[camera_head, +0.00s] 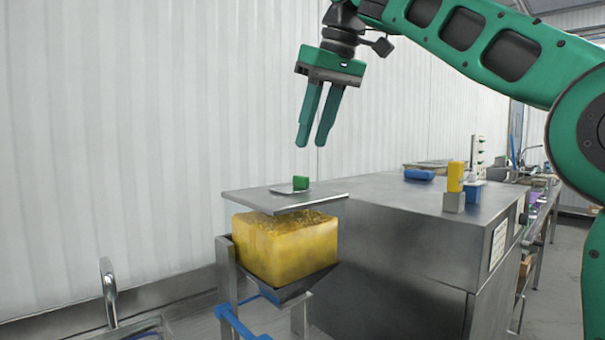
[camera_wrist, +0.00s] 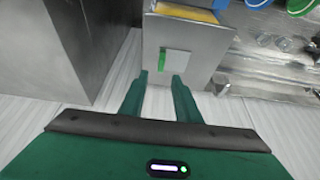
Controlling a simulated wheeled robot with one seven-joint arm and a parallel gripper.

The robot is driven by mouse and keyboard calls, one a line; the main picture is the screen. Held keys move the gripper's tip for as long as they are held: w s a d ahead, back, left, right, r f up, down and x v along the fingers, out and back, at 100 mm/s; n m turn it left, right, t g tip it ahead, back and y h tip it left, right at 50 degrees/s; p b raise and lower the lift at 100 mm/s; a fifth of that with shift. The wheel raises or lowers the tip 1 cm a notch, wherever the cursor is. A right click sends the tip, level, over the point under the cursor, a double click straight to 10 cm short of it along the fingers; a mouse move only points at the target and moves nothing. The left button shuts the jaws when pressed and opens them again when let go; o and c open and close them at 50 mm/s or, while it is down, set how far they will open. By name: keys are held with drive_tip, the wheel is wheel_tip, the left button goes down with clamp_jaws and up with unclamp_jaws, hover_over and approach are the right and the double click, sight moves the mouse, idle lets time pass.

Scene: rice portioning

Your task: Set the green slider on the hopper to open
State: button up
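The green slider (camera_head: 301,183) is a small green block on a small light plate on top of the hopper's flat grey lid (camera_head: 240,198). In the wrist view the slider (camera_wrist: 162,60) shows as a green strip at the left edge of a pale plate, on the grey lid (camera_wrist: 195,42). The hopper (camera_head: 226,262) has a yellow, grainy block of contents under the lid. My gripper (camera_head: 311,145) points down above the slider, with a clear gap to it. Its two green fingers are apart with nothing between them; they also show in the wrist view (camera_wrist: 161,77).
A steel counter (camera_head: 390,235) stands right of the hopper, with a blue object (camera_head: 419,174) and a yellow block on a grey base (camera_head: 454,186) on top. A white ribbed wall (camera_head: 150,140) is behind. A blue part (camera_head: 232,321) sticks out below the hopper.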

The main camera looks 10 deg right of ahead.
drive_tip(key=x, duration=0.8)
drive_tip(key=shift+w+a+f, duration=0.1)
drive_tip(key=shift+a, duration=0.15)
drive_tip(key=shift+c, duration=0.3)
